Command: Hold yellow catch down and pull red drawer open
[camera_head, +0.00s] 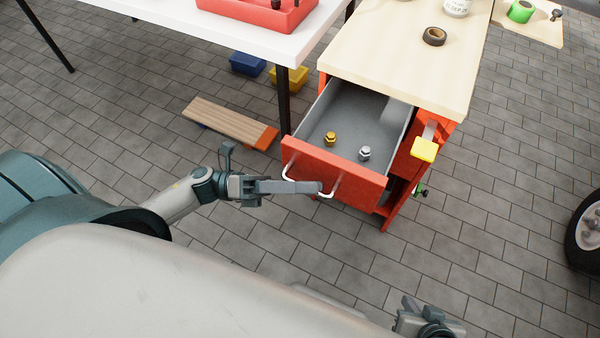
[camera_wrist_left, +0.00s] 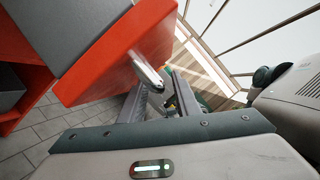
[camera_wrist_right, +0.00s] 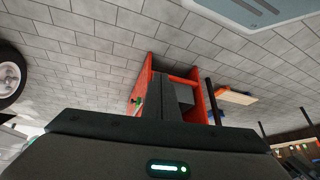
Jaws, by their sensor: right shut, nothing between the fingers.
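The red drawer (camera_head: 335,172) is pulled out of the bench cabinet, its grey inside showing. A gold nut-like piece (camera_head: 330,139) and a silver one (camera_head: 364,153) stand in it. My left gripper (camera_head: 320,188) is at the pale drawer handle (camera_head: 332,188). In the left wrist view my left gripper's fingers (camera_wrist_left: 158,92) are apart, with the handle (camera_wrist_left: 147,72) at the gap between them; how firmly they touch it is unclear. The yellow catch (camera_head: 424,150) is on the cabinet's right side, untouched. My right gripper (camera_head: 428,318) is shut and empty, low and well away from the catch.
The wooden benchtop (camera_head: 400,60) holds a dark tape roll (camera_head: 434,36). A white table (camera_head: 260,35) stands left, with blue (camera_head: 247,63) and yellow bins (camera_head: 289,77) below. A plank (camera_head: 230,120) lies left of the drawer. A wheel (camera_head: 588,232) is far right; floor between is clear.

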